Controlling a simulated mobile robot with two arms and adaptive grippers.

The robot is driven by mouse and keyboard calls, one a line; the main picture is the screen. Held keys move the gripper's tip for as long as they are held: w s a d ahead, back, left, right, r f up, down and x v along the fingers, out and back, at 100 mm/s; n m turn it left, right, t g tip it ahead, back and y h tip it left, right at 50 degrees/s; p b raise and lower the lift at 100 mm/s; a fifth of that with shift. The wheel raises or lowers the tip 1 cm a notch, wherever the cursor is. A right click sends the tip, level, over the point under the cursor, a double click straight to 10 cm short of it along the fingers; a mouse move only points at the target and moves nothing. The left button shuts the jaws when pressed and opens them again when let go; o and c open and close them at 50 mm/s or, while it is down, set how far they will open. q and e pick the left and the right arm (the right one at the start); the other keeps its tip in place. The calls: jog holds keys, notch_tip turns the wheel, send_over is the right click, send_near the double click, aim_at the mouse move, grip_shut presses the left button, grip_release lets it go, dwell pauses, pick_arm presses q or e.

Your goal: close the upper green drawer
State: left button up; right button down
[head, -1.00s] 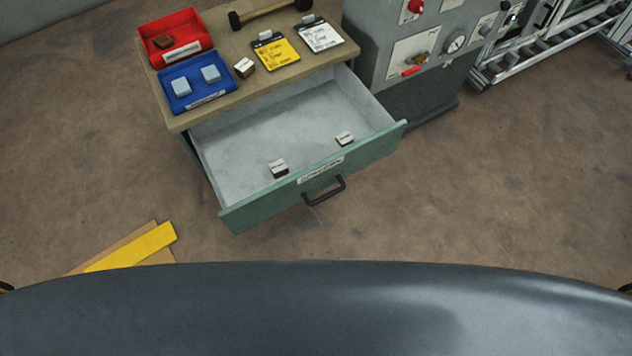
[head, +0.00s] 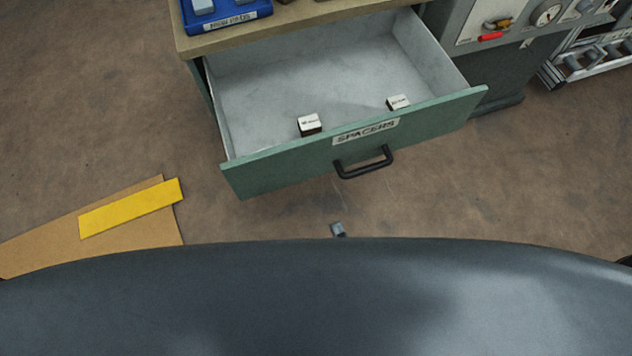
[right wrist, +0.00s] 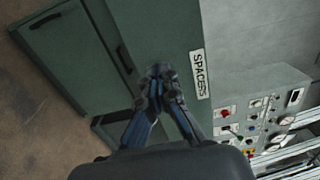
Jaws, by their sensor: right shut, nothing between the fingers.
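The upper green drawer (head: 290,167) stands pulled out of its cabinet in the head view. Its front carries a SPACERS label (head: 366,131) and a black handle (head: 364,163). Two small labelled blocks, one left (head: 309,123) and one right (head: 398,102), lie inside. My right gripper (head: 338,229) shows only as a small tip in front of the drawer, below the handle in the picture. In the right wrist view my right gripper (right wrist: 160,74) is shut and empty before the green front bearing the SPACERS label (right wrist: 199,74). I cannot tell whether it touches. My left gripper is out of view.
A wooden cabinet top (head: 300,16) with a blue tray (head: 228,18) is behind the drawer. A grey control panel (head: 470,20) stands at the right. Brown board (head: 130,225) and a yellow strip (head: 130,208) lie on the floor at left. The floor before the drawer looks clear.

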aim_at(311, 163)
jog(key=p+x, duration=0.1)
jog(key=x, duration=1.2)
jog(key=shift+r+p, duration=0.1)
jog(key=shift+p, duration=0.2)
jog(key=shift+w+a, duration=0.1)
jog(key=shift+w, duration=0.25)
